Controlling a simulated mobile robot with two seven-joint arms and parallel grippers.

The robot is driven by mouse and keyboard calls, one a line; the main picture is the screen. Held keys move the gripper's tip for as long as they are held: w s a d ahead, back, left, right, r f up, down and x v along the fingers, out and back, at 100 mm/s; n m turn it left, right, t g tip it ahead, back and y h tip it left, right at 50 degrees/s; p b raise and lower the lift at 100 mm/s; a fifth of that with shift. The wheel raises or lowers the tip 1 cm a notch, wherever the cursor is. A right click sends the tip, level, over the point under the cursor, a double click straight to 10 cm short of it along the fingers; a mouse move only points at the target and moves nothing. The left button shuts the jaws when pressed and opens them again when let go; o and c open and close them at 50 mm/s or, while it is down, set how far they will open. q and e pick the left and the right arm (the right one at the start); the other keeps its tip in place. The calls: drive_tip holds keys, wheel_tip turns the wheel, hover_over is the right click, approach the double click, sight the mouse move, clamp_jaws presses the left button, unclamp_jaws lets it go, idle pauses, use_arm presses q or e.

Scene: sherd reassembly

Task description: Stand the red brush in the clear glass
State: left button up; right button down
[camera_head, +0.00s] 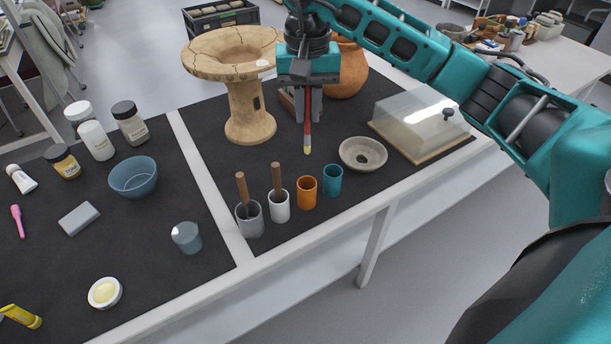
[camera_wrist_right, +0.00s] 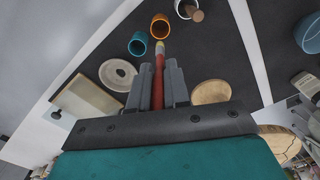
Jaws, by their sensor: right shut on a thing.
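The red brush (camera_head: 307,122) hangs upright, pale tip down, in my right gripper (camera_head: 308,112), shut on it above the mat. In the right wrist view the brush (camera_wrist_right: 158,78) lies between both fingers. A see-through grey cup (camera_head: 249,220) at the left end of the cup row has a brown handle in it. A bluish-grey tumbler (camera_head: 186,238) stands apart to its left; I cannot tell which is the clear glass. Both are left of and nearer than the brush. My left gripper is not in view.
White (camera_head: 279,207), orange (camera_head: 306,193) and teal (camera_head: 332,180) cups continue the row; the white one holds a brown handle. A stone dish (camera_head: 363,154) and clear-covered board (camera_head: 420,125) stand right. A tall pedestal (camera_head: 248,110) stands left of the gripper. A blue bowl (camera_head: 133,178) stands farther left.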

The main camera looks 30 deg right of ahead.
sight(307, 112)
wheel_tip(307, 112, down, 15)
drive_tip(key=shift+f, duration=0.2)
idle(0.3)
drive_tip(key=shift+f+b, duration=0.2)
drive_tip(key=shift+b, duration=0.1)
drive_tip(key=c, duration=1.1)
unclamp_jaws()
drive_tip(key=shift+r, duration=0.15)
wheel_tip(307, 112, up, 12)
drive_tip(key=shift+r, duration=0.1)
